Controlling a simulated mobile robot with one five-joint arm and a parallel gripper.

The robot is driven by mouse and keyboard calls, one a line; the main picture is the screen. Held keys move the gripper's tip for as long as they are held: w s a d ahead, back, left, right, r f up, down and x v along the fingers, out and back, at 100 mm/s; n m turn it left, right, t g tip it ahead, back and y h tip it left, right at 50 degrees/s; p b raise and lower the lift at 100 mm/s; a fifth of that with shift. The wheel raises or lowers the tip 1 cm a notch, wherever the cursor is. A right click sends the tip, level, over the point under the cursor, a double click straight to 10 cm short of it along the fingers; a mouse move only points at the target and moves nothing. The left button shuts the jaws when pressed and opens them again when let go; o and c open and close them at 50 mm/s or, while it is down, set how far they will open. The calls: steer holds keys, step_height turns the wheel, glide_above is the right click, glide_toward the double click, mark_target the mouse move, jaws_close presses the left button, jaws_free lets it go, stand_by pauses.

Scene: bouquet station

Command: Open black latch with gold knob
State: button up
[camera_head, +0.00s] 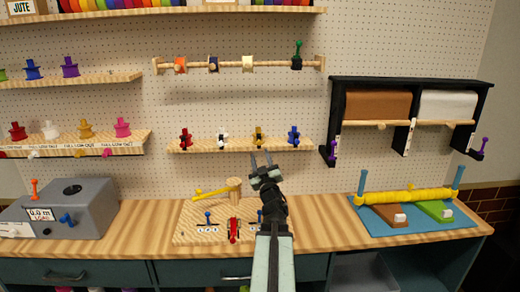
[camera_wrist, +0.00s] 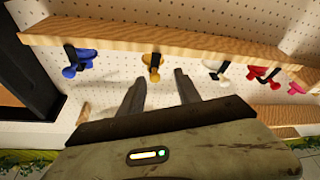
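The black latch with the gold knob (camera_head: 258,139) is on the front of the middle wooden shelf (camera_head: 240,147), third from the left between a white-knobbed and a blue-knobbed one. In the wrist view the gold knob (camera_wrist: 151,73) hangs at the shelf edge just beyond my fingers, with the black latch piece (camera_wrist: 155,60) against it. My gripper (camera_head: 262,157) is just below and in front of the shelf, near the gold knob. Its two fingers (camera_wrist: 160,90) are apart with nothing between them, and they appear clear of the knob.
Neighbouring latches have blue (camera_head: 294,136), white (camera_head: 222,140) and red (camera_head: 185,138) knobs. A wooden bar (camera_head: 235,64) runs above. A black paper-roll rack (camera_head: 338,108) stands to the right. A yellow lever (camera_head: 210,191) and wooden post (camera_head: 234,188) are on the bench below.

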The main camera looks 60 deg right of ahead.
mark_target(259, 141)
steer(key=shift+n+t, duration=0.3)
steer(key=p+x, duration=0.1)
steer(key=x, duration=0.1)
steer(key=p+x, duration=0.1)
steer(key=x, duration=0.2)
steer(key=s+r+p+x, duration=0.1)
steer(key=x, duration=0.1)
steer(key=shift+w+d, duration=0.2)
steer(key=shift+d, duration=0.3)
steer(key=shift+a, duration=0.1)
jaws_close()
